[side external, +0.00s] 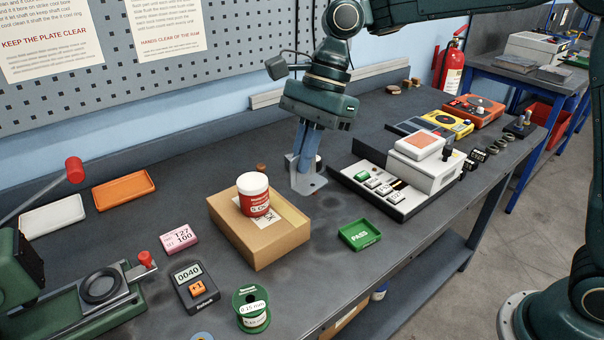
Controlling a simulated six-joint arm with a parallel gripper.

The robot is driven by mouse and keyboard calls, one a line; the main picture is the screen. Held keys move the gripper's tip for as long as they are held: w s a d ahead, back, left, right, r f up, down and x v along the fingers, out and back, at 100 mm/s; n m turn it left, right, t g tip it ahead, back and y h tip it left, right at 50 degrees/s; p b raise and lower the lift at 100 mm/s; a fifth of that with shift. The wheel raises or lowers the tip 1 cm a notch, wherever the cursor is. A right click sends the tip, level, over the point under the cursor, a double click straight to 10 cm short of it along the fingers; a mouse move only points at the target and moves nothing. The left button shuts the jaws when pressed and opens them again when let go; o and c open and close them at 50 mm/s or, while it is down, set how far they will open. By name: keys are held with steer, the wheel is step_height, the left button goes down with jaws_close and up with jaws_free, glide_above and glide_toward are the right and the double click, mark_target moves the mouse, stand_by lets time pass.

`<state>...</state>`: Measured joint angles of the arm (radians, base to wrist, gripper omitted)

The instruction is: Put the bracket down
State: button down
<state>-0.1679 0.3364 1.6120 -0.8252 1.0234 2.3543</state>
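The grey metal bracket (309,186) is at the middle of the bench, with a flat foot and an upright plate. My gripper (303,162) points down over it from above. Its two blue fingers are close together at the upright plate and look shut on it. The fingers hide part of the plate. The foot is at or very near the bench top; I cannot tell whether it touches.
A cardboard box (284,243) with a red-and-white jar (253,197) stands in front left. A switch panel (395,203) is close on the right. A green PASS tray (360,234) lies in front.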

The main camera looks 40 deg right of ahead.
steer(key=w+d+f+m+t, duration=0.1)
steer(key=w+d+f+m, duration=0.1)
steer(key=w+d+m, duration=0.5)
steer(key=w+d+f+t, duration=0.2)
steer(key=w+d, duration=0.3)
steer(key=w, duration=0.7)
steer(key=w+d+f+m+h, duration=0.1)
steer(key=w+d+f+m, duration=0.2)
steer(key=d, duration=0.6)
steer(key=w+d+f+m+t+h, duration=0.1)
steer(key=w+d+f+m, duration=0.3)
steer(key=w+d, duration=0.3)
steer(key=d+m, duration=0.1)
steer(key=d, duration=0.1)
steer(key=shift+w+d+f+t+h, duration=0.25)
steer(key=shift+d+t+h, duration=0.05)
steer(key=shift+h, duration=0.1)
steer(key=shift+f, duration=0.1)
steer(key=shift+f, duration=3.85)
steer(key=shift+f, duration=0.1)
steer(key=c, duration=1.7)
jaws_free()
